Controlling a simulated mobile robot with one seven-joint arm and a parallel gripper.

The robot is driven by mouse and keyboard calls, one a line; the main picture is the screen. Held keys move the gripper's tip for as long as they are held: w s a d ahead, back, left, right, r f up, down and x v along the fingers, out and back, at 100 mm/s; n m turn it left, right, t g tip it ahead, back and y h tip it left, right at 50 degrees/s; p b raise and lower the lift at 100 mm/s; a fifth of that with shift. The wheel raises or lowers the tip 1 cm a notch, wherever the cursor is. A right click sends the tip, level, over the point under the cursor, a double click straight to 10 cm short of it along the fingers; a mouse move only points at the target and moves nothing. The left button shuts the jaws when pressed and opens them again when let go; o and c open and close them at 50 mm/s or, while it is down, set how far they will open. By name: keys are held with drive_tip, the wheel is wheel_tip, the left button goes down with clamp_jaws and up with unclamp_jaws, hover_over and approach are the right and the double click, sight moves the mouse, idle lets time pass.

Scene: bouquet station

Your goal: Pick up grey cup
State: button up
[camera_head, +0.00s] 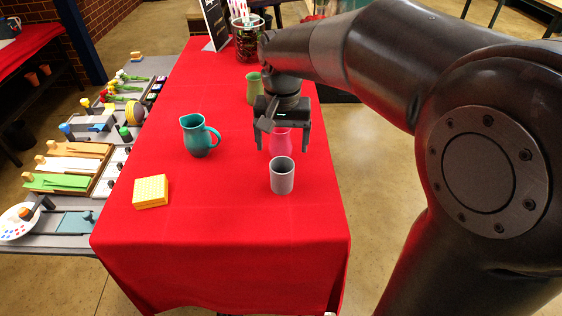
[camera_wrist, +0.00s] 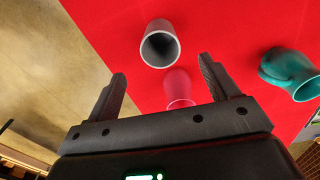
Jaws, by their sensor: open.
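The grey cup (camera_head: 283,176) stands upright on the red tablecloth, near the front right part of the table. It also shows in the wrist view (camera_wrist: 160,46), with its open rim toward the camera, beyond the fingertips. My gripper (camera_head: 283,146) is open and empty, pointing down above the table behind the cup. In the wrist view my gripper's two fingers (camera_wrist: 161,78) are spread apart, and the cup lies apart from them. A pink vase (camera_head: 281,141) stands behind the cup, partly hidden by my gripper; in the wrist view it shows between the fingers (camera_wrist: 179,88).
A teal jug (camera_head: 200,136) stands to the left, and a yellow block (camera_head: 151,191) lies at the front left. A green vase (camera_head: 254,88) and a dark basket (camera_head: 248,45) stand farther back. The red tablecloth (camera_head: 220,230) is clear in front of the cup.

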sight(280, 158)
drive_tip(key=f, duration=0.5)
drive_tip(key=shift+w+a+f, duration=0.2)
drive_tip(key=shift+a+f, duration=0.05)
drive_tip(key=shift+f, duration=0.15)
drive_tip(key=shift+d+f, duration=0.15)
drive_tip(key=shift+f, duration=1.2)
drive_tip(key=shift+d+f, duration=0.1)
drive_tip(key=shift+f, duration=1.25)
drive_tip(key=shift+c, duration=0.3)
drive_tip(key=c, duration=1.1)
